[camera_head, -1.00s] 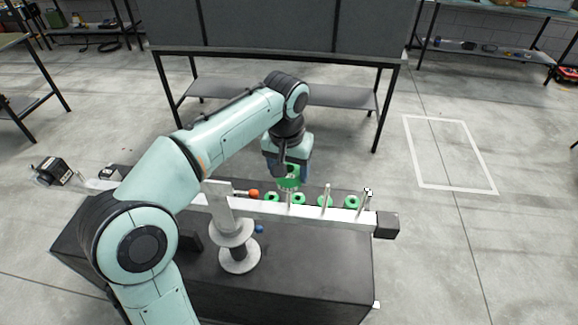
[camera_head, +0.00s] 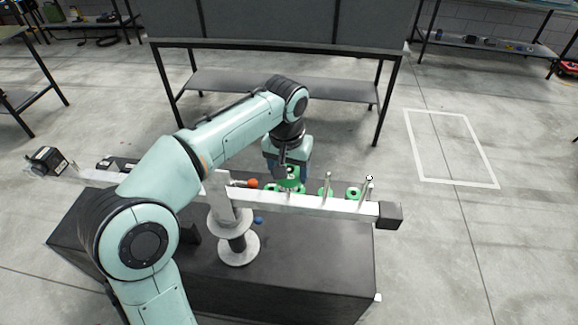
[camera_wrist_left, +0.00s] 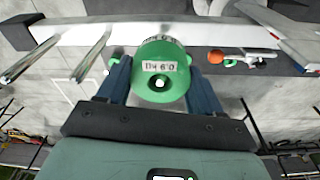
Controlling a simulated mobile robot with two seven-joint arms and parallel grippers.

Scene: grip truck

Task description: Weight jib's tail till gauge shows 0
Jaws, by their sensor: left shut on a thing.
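The jib is a long white beam (camera_head: 345,206) on a round grey pedestal (camera_head: 238,248), with a black block (camera_head: 390,215) at its right end. Upright metal pegs (camera_head: 326,187) stand on its right part. My left gripper (camera_head: 290,177) is shut on a green round weight (camera_head: 290,186), low over the beam at the leftmost visible peg. In the left wrist view the held weight (camera_wrist_left: 161,98) has a printed label and a centre hole; I cannot tell how far the peg is through it. The gauge cannot be made out.
More green weights (camera_head: 353,192) sit behind the beam, partly hidden. An orange ball (camera_head: 253,183) lies near the beam's middle. A black box-shaped camera (camera_head: 46,159) is at the far left. Everything stands above a dark bench (camera_head: 300,265); its front top is mostly clear.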

